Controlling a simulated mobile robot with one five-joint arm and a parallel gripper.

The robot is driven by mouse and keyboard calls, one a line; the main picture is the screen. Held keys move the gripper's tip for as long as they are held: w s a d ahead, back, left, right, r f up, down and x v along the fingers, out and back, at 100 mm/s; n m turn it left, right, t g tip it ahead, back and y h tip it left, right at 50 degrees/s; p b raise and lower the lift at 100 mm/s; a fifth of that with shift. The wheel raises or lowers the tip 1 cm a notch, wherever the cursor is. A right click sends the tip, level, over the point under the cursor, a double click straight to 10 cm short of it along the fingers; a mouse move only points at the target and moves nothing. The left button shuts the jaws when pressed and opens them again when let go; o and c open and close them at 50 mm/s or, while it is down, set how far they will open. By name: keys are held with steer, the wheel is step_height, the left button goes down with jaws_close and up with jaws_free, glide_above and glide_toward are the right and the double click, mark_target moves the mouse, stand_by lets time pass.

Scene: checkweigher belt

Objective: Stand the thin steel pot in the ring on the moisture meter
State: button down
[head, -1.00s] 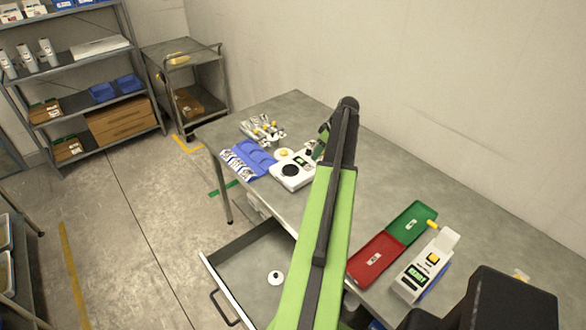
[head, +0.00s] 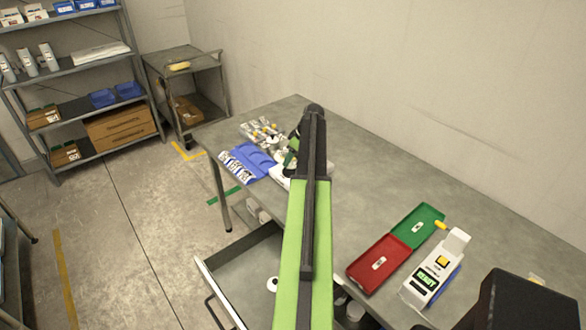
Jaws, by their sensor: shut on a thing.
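My gripper (head: 291,158) is over the far left part of the grey table, beside a white device (head: 279,174). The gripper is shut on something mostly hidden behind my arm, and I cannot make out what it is. The white device is mostly covered by my arm, so its round black top and any ring are hidden. I cannot tell whether it is the moisture meter. The thin steel pot is not clearly visible.
A blue tray (head: 243,151) and several small items lie left of the gripper. A red tray (head: 372,265), a green tray (head: 414,229) and a white instrument with a lit green display (head: 436,266) stand at right. An open drawer (head: 245,265) juts out in front.

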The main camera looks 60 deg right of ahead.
mark_target(291, 165)
step_height(291, 165, down, 4)
steer(key=b, duration=0.4)
steer(key=shift+f, duration=0.15)
steer(key=shift+r, duration=0.25)
steer(key=shift+f, duration=0.2)
steer(key=c, duration=0.7)
jaws_free()
steer(key=shift+o, duration=0.2)
steer(key=shift+s+r+p, duration=0.15)
steer(key=shift+r+p, duration=0.25)
steer(key=shift+r, duration=0.15)
steer(key=p+v, duration=1)
steer(key=v, duration=0.1)
steer(key=shift+r+p, duration=0.25)
steer(key=shift+p, duration=0.05)
steer(key=shift+f, duration=0.15)
